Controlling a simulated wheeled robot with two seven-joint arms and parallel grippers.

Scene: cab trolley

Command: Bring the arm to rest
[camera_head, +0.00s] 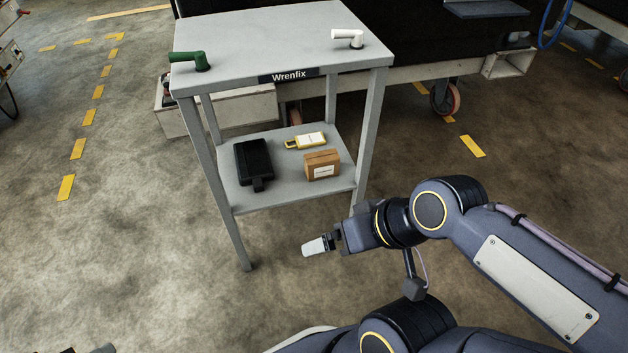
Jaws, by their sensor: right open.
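My right arm comes in from the right edge and reaches toward the lower front of the trolley. Its right gripper (313,246) is open, with pale fingertips pointing left. It is over the bare floor, in front of and below the trolley's lower shelf in the picture. I see nothing held between the fingers. My left gripper does not show.

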